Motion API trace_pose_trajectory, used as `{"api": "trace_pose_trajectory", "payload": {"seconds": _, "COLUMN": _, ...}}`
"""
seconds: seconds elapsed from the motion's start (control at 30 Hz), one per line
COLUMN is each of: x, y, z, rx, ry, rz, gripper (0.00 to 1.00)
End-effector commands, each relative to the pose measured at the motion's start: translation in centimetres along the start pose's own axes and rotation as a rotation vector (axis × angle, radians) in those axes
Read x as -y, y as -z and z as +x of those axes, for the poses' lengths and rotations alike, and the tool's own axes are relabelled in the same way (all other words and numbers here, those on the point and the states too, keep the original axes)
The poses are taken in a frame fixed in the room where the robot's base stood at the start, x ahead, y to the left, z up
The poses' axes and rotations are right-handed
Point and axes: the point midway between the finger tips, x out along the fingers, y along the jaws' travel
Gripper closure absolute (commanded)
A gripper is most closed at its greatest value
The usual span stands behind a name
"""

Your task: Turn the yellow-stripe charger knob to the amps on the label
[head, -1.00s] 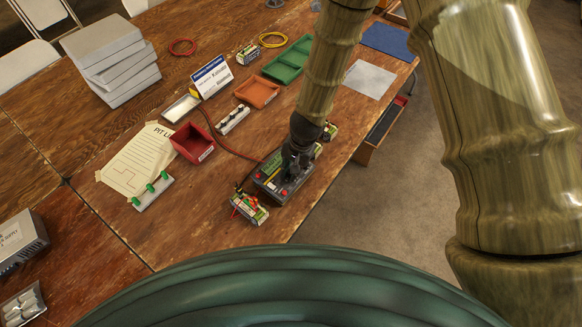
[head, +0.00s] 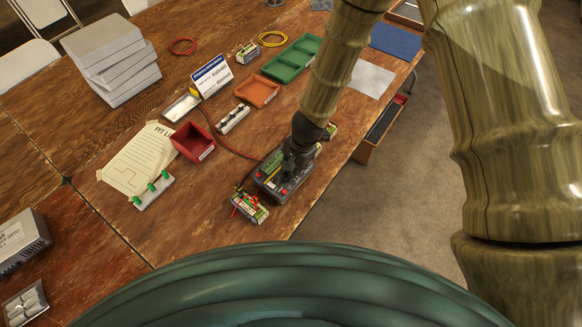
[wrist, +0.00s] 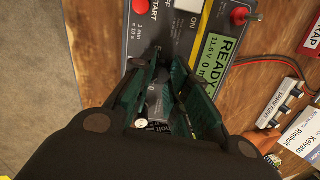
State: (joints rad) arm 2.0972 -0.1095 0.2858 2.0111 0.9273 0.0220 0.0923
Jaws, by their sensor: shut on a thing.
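The dark grey charger (head: 272,187) lies near the table's right edge in the head view, with a green screen and red buttons. My gripper (head: 288,176) reaches down onto the charger. In the wrist view, my gripper (wrist: 162,98) is shut on a dark grey knob (wrist: 157,98) between its green-lined fingers. The knob's pointer and most of its scale are hidden by the fingers.
A battery pack (head: 250,207) with red wires stands beside the charger. A paper sheet (head: 140,160) lies left.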

Motion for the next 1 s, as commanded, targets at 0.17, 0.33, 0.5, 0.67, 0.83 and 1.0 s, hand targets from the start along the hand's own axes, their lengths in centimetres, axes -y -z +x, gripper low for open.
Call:
{"api": "trace_pose_trajectory", "payload": {"seconds": 0.17, "x": 0.1, "y": 0.1, "z": -0.1, "rx": -0.001, "ry": 0.002, "rz": -0.001, "gripper": 0.72}}
{"api": "trace_pose_trajectory", "payload": {"seconds": 0.33, "x": 0.1, "y": 0.0, "z": 0.0, "rx": -0.001, "ry": 0.001, "rz": -0.001, "gripper": 0.59}}
{"api": "trace_pose_trajectory", "payload": {"seconds": 0.5, "x": 0.0, "y": 0.0, "z": 0.0, "rx": -0.001, "ry": 0.001, "rz": -0.001, "gripper": 0.59}}
{"api": "trace_pose_trajectory", "payload": {"seconds": 0.67, "x": 0.1, "y": 0.1, "z": -0.5, "rx": -0.002, "ry": 0.001, "rz": -0.002, "gripper": 0.59}}
{"api": "trace_pose_trajectory", "payload": {"seconds": 0.83, "x": 0.1, "y": 0.1, "z": -2.1, "rx": -0.002, "ry": 0.001, "rz": -0.003, "gripper": 0.59}}
{"api": "trace_pose_trajectory", "payload": {"seconds": 1.0, "x": 0.1, "y": 0.1, "z": -4.3, "rx": -0.002, "ry": 0.001, "rz": -0.003, "gripper": 0.59}}
